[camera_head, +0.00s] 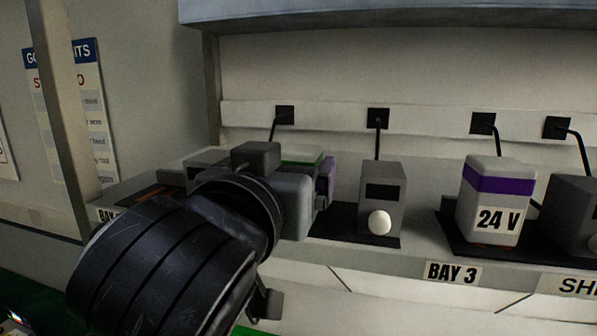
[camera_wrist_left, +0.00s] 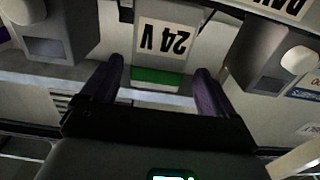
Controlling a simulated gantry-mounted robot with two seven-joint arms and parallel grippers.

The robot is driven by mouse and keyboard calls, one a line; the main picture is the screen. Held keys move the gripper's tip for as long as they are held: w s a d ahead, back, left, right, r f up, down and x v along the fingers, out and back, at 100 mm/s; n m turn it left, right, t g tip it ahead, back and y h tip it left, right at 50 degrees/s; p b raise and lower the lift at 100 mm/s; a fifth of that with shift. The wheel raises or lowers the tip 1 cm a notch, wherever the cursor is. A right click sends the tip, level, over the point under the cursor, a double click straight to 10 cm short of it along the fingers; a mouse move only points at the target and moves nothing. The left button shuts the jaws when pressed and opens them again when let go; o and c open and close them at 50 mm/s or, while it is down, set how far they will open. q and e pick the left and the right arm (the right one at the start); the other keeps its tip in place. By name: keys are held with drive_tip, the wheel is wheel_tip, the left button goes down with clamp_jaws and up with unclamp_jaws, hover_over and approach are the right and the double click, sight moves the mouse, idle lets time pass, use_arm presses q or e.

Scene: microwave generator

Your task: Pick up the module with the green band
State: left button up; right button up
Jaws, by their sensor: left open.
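The module with the green band is mostly hidden behind my left arm in the head view, where a strip of its green band and pale top (camera_head: 303,157) shows. In the left wrist view the module (camera_wrist_left: 163,45) appears upside down, with a 24 V label and the green band towards the gripper. My left gripper (camera_wrist_left: 159,70) is open, its two purple fingers on either side of the green band. I cannot tell whether they touch it. In the head view the gripper (camera_head: 326,172) covers the module's front. My right gripper is not in view.
A 24 V module with a purple band (camera_head: 498,200) stands on the BAY 3 pad at right. A grey box with a white knob (camera_head: 380,200) stands between the two modules. Another grey box (camera_head: 576,213) is at the far right. Black cables hang from wall sockets.

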use_arm(q)
drive_tip(key=p+x, duration=0.3)
drive_tip(key=x, duration=0.1)
drive_tip(key=shift+w+d+f, duration=0.1)
drive_tip(key=shift+w+d, duration=0.15)
drive_tip(key=shift+w, duration=0.1)
drive_tip(key=shift+w+d+f, duration=0.1)
drive_tip(key=shift+w, duration=0.2)
drive_tip(key=c, duration=1.2)
drive_tip(key=shift+r, duration=0.2)
